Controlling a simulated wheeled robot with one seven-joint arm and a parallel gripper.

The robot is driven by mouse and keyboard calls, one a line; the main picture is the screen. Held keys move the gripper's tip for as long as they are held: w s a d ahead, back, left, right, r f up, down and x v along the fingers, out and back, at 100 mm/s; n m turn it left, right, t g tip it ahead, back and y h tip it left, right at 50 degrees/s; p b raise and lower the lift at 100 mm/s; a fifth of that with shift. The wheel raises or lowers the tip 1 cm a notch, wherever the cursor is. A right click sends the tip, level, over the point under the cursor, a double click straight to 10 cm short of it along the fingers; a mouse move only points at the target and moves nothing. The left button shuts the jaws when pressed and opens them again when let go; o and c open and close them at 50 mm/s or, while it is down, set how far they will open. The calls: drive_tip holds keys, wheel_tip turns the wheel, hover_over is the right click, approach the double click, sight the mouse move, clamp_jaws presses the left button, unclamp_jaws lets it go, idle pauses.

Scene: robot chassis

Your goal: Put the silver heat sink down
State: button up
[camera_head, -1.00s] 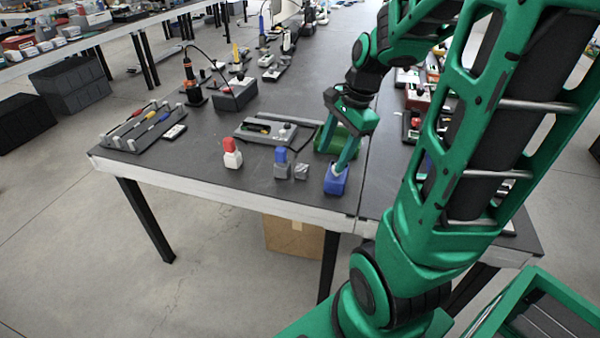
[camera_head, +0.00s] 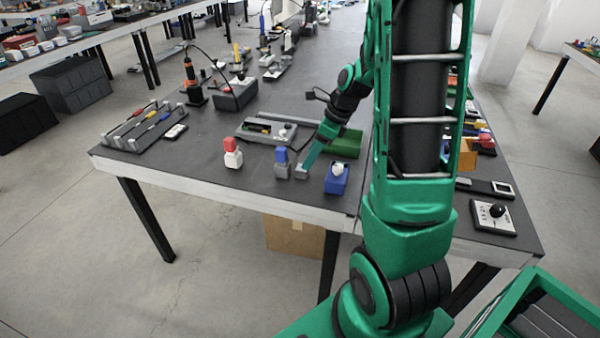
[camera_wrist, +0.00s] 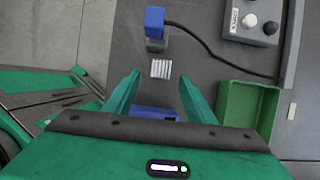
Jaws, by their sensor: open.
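The silver heat sink (camera_head: 300,173) sits on the dark table near its front edge. It lies between a blue-topped grey device and a blue box. In the wrist view the finned heat sink (camera_wrist: 161,68) lies just ahead of the gap between my fingertips. My gripper (camera_head: 304,166) is open and reaches down to the heat sink, its finger partly covering it. Both green fingers show spread apart in the wrist view (camera_wrist: 158,80), with nothing held between them. Whether a finger touches the heat sink cannot be told.
The blue box (camera_head: 337,180) stands right of the heat sink, the blue-topped device (camera_head: 282,162) close on its left. A red-and-white bottle (camera_head: 232,153) stands further left. A green bin (camera_head: 346,143) and a grey control panel (camera_head: 265,131) lie behind. A cable runs across the table.

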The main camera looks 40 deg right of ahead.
sight(302, 171)
drive_tip(key=shift+w+x, duration=0.15)
drive_tip(key=shift+x, duration=1.2)
drive_tip(key=shift+w+x, duration=0.1)
drive_tip(key=shift+x, duration=1.3)
drive_tip(key=shift+r, duration=0.1)
drive_tip(key=c, duration=1.2)
